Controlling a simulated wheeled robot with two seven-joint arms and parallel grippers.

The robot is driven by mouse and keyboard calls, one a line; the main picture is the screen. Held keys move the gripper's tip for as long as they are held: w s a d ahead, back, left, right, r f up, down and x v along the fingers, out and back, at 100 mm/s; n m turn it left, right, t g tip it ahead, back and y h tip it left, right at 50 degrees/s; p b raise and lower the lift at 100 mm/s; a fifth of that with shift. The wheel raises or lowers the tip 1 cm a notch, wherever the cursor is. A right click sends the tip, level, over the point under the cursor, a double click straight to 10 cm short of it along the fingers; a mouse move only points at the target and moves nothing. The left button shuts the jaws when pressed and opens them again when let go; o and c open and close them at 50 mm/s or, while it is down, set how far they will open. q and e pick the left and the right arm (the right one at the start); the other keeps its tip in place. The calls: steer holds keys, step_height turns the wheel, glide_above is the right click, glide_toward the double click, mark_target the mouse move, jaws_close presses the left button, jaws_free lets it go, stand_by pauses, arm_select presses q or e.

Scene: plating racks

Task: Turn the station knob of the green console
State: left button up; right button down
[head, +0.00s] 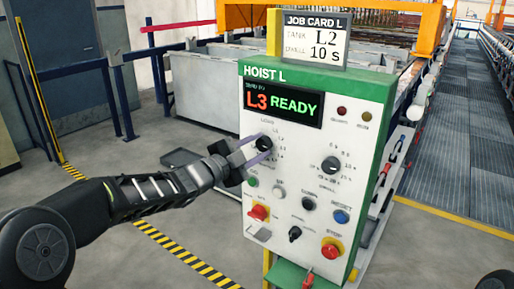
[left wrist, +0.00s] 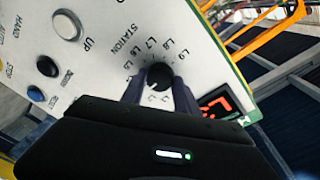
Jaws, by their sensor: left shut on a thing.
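The green and white console (head: 253,95), labelled HOIST L, stands at the middle of the head view. Its display (head: 282,103) reads L3 READY. The black station knob (head: 264,143) is on the upper left of the panel. In the left wrist view the knob (left wrist: 159,76) sits within a ring of L labels under the word STATION. My left gripper (head: 257,151) reaches in from the left and is shut on the knob, one finger on each side. The job card (head: 315,40) above the console shows L2 and 10 S. My right gripper is not in view.
A second black knob (head: 331,165) is right of the station knob. Below are a blue button (head: 341,216), a red stop button (head: 331,250) and a red switch (head: 259,212). Grey tanks (head: 210,95) stand behind. The floor at left is free, with a striped line.

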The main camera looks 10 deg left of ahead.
arm_select(q)
steer(key=shift+n, duration=0.5)
jaws_close()
steer(key=n, duration=0.3)
steer(key=shift+f+n, duration=0.2)
steer(key=shift+n, duration=0.1)
steer(key=n+t, duration=0.1)
steer(key=n, duration=0.3)
steer(key=shift+n+b, duration=0.4)
steer(key=n, duration=0.5)
steer(key=shift+t+y+b, duration=0.3)
steer(key=shift+t+b, duration=0.05)
steer(key=shift+t, duration=0.05)
steer(key=n, duration=0.4)
steer(key=shift+d+n+y, duration=0.1)
steer(key=shift+n+y, duration=0.2)
steer(key=shift+n, duration=0.1)
steer(key=shift+b, duration=0.3)
steer(key=o, duration=1.2)
jaws_free()
steer(key=shift+s, duration=0.1)
